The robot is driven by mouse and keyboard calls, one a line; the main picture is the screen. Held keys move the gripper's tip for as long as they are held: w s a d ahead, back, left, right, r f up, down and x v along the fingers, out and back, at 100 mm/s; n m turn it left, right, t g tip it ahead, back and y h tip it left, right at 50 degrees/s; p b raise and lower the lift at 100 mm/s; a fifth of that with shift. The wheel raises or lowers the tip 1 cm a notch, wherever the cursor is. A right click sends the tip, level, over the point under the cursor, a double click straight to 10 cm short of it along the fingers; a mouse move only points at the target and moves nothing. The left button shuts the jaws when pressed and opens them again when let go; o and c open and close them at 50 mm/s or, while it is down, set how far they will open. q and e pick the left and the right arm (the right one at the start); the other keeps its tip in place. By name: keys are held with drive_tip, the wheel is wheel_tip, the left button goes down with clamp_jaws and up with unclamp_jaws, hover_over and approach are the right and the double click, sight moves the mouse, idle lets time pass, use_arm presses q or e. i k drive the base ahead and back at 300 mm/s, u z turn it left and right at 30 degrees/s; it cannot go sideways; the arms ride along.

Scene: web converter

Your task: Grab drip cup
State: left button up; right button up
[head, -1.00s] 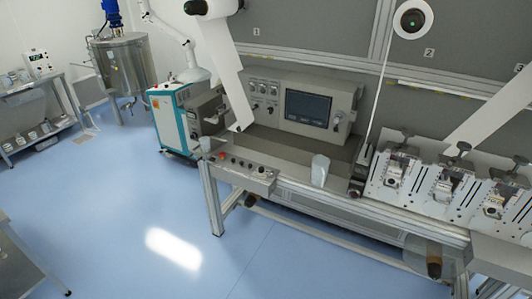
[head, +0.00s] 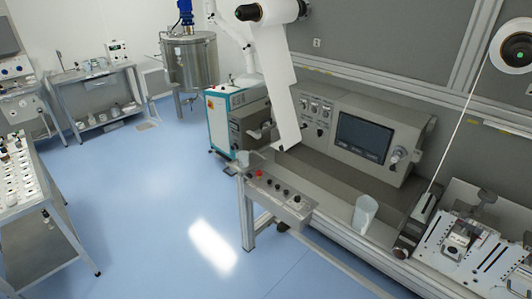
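I cannot tell from the picture which of the two is the drip cup. Neither of my grippers is in view, and nothing is seen touching either cup.
The machine's control panel (head: 357,138) stands behind the ledge. A white web hangs from a roll (head: 265,11). The blue floor (head: 150,205) between table and machine is clear.

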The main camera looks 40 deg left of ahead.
sight(243, 156)
drive_tip(key=u, duration=0.2)
drive_tip(key=i, duration=1.15)
drive_tip(key=u, duration=0.5)
